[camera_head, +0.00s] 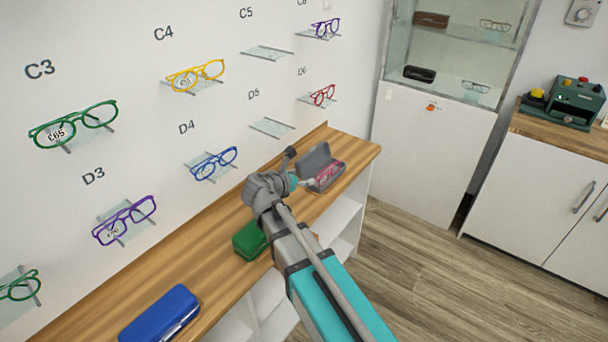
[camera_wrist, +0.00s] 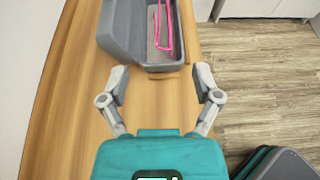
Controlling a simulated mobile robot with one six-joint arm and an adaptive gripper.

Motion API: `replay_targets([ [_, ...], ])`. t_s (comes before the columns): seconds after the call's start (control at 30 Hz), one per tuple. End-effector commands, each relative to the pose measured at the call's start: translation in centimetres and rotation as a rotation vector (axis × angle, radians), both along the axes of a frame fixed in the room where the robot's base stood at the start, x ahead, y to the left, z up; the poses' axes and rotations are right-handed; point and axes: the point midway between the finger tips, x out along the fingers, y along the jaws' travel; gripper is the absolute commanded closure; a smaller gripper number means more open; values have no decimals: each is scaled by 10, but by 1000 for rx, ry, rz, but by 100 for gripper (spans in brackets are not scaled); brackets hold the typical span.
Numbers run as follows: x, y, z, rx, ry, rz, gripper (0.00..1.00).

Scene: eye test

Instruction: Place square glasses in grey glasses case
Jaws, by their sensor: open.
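The grey glasses case (camera_head: 314,158) stands open on the wooden counter, at its far end in the head view. Its near part shows at the top of the wrist view (camera_wrist: 120,32). Pink glasses (camera_head: 328,172) lie inside it; part of their frame shows in the wrist view (camera_wrist: 163,28). I cannot clearly tell whether their lenses are square. My gripper (camera_head: 299,168) is open and empty, just on the near side of the case. In the wrist view its fingers (camera_wrist: 162,76) stand wide apart over bare wood, short of the case.
A green case (camera_head: 250,240) and a blue case (camera_head: 160,314) lie on the counter (camera_head: 215,262). Coloured glasses, such as yellow ones (camera_head: 195,76) and red ones (camera_head: 322,95), sit on wall shelves. Shelves C5 (camera_head: 267,52) and D5 (camera_head: 272,127) are empty. A glass cabinet stands behind.

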Motion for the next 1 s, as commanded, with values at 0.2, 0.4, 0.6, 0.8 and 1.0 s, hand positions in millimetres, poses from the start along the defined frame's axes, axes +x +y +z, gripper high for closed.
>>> replay_targets([
  [0.2, 0, 0, 0, 0, 0, 0, 19],
  [0.4, 0, 0, 0, 0, 0, 0, 19],
  [0.6, -1, -2, -1, 11, -2, -8, 19],
  [0.8, -8, -22, -12, 131, -21, -96, 19],
  [1.0, -28, -63, -36, 402, -76, -320, 19],
])
